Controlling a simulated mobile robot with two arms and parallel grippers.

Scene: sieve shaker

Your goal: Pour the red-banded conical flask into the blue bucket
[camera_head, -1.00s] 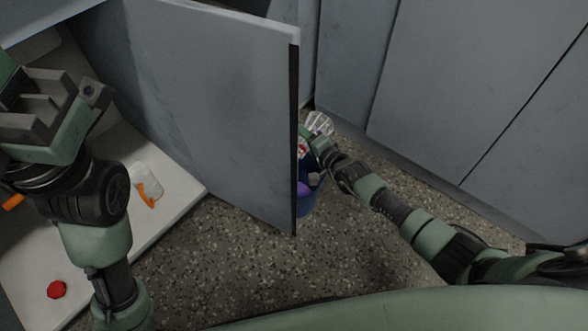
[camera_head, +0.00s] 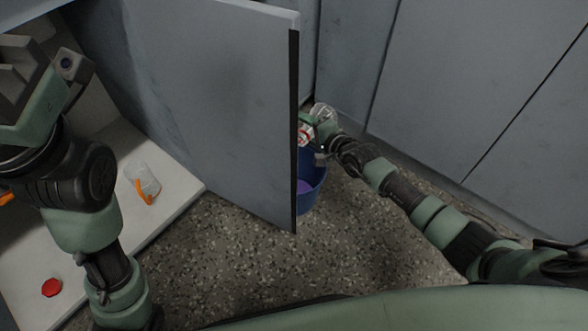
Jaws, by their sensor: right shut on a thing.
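The red-banded conical flask (camera_head: 306,132) is partly hidden behind the cabinet door's edge and my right gripper; its clear glass and red band show. My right gripper (camera_head: 313,124) is shut on it and holds it above the blue bucket (camera_head: 313,192). The bucket stands on the floor, its left part hidden by the door, with something purple inside. I cannot tell the flask's exact tilt. My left gripper (camera_head: 22,75) is at the upper left, far from the flask and bucket, with its jaws apart and nothing seen between them.
The open grey cabinet door (camera_head: 200,100) stands between my two arms. A clear container with an orange part (camera_head: 145,185) and a red piece (camera_head: 52,288) lie on the white cabinet shelf (camera_head: 110,260). Grey panels stand at the right. The speckled floor (camera_head: 240,260) in front is clear.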

